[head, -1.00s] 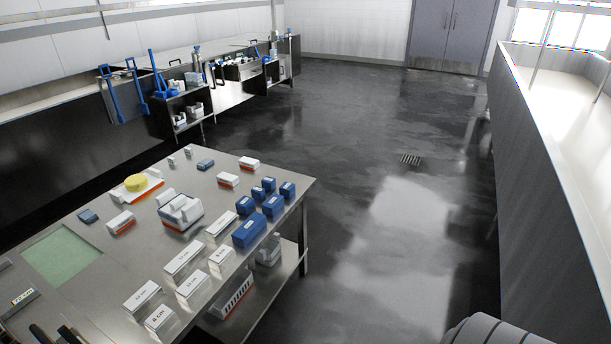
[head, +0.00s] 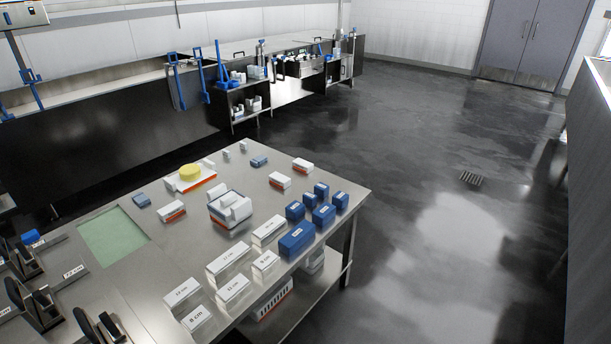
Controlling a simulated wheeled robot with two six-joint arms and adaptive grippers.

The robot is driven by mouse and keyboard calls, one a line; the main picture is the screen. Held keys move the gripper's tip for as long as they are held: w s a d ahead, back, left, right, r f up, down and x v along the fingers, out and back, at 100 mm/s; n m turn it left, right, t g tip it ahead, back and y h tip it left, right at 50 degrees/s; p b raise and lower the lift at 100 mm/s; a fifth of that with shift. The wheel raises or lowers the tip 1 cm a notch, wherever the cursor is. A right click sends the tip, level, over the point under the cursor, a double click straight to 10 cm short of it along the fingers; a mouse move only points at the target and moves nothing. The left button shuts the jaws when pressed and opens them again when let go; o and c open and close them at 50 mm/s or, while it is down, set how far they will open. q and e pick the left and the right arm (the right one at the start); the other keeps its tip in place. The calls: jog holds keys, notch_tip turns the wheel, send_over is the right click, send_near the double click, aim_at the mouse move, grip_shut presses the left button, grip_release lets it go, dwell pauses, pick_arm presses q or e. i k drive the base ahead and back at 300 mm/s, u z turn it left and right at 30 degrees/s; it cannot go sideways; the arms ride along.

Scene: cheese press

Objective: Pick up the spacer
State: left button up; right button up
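Several white blocks with printed centimetre labels stand on the near right part of the steel table, among them one marked 8 cm (head: 198,319). A white block marked 12 cm (head: 183,291) stands just behind it. Several blue labelled blocks stand by the table's right edge, the largest (head: 297,239) in front. I cannot tell which block is the spacer. Neither of my grippers is in view.
The steel table (head: 150,205) also carries a green panel (head: 112,236), a yellow disc (head: 190,171) on a white and orange base, and a white multi-part block (head: 231,209). Dark fixtures (head: 40,305) crowd its near left corner. Open floor (head: 430,200) lies to the right.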

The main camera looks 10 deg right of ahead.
aim_at(283, 181)
jog(key=z, duration=1.15)
jog(key=i, duration=2.4)
jog(key=u, duration=3.25)
